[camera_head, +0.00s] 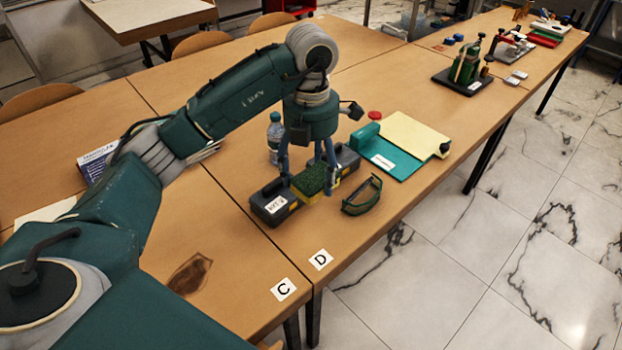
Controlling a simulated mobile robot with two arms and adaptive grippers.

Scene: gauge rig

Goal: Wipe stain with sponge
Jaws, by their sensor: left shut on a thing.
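The sponge (310,181), green on top with a yellow part, is at table D, by a dark toolbox-like case. My left gripper (308,172) points down and is shut on the sponge, its fingers on either side of it. I cannot tell whether the sponge still touches what is under it. The stain (190,274), a dark brown patch, lies on table C near its front edge, left of and nearer than the gripper. My right gripper is not in view.
The dark case (272,203) sits right beside the sponge. Green goggles (362,195), a water bottle (274,132) and a teal clipboard-like board (396,160) are close by. A blue-and-white box (97,160) stands at left. Table C is bare around the stain.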

